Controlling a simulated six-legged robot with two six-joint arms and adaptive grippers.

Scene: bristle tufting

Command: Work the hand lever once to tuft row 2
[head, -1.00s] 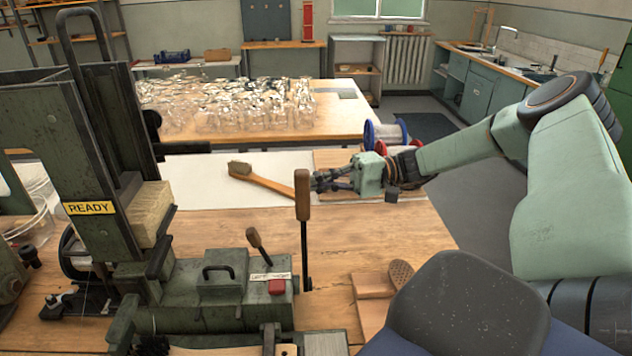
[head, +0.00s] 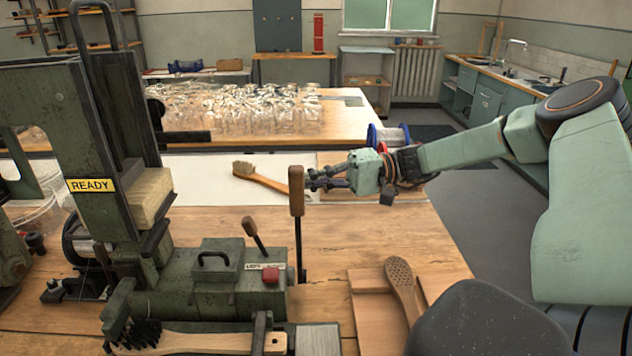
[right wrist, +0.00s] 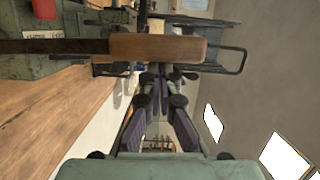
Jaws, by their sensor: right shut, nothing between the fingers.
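The hand lever (head: 297,190) stands nearly upright at the right end of the green tufting machine (head: 215,292), with a wooden grip on a dark rod. My right gripper (head: 312,180) is shut and empty just right of the grip, fingers pointing at it. In the right wrist view the grip (right wrist: 158,47) lies across, just beyond the fingertips (right wrist: 160,78); I cannot tell whether they touch. A wooden brush body (head: 200,343) with black bristles at its left end sits at the machine's front. A yellow sign (head: 90,185) reads READY. My left gripper is out of view.
A shorter wooden-handled lever (head: 252,232) and a red button (head: 270,274) are on the machine. A finished-looking brush (head: 262,178) lies behind the hand lever. A perforated brush blank (head: 402,282) lies on a wooden block at right. Glassware (head: 240,108) covers the back table.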

